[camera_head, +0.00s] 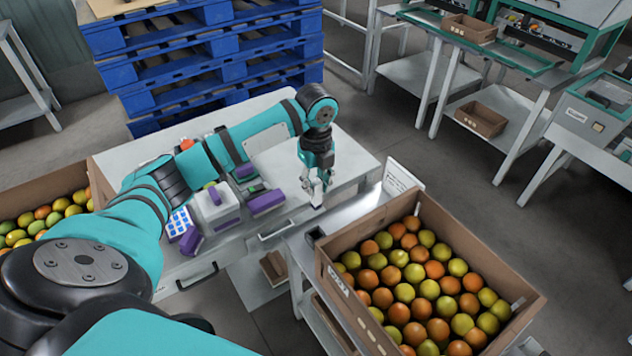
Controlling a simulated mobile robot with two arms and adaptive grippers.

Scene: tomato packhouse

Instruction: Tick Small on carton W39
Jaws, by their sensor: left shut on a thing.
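My left gripper (316,188) hangs over the right end of the white worktable (352,160), pointing down. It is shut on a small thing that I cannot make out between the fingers. A brown carton (440,207) full of red, orange and yellow-green tomatoes stands on a metal stand to the right of and nearer than the gripper. It has a white label (338,281) on its left side, too small to read. A white card with writing (398,178) stands behind the carton. My right gripper is not in view.
Purple-and-white devices (216,208) and a blue keypad (179,224) sit on the worktable under my arm. Another tomato carton (103,183) is at left. Blue pallets (210,50) stand behind, with benches at right.

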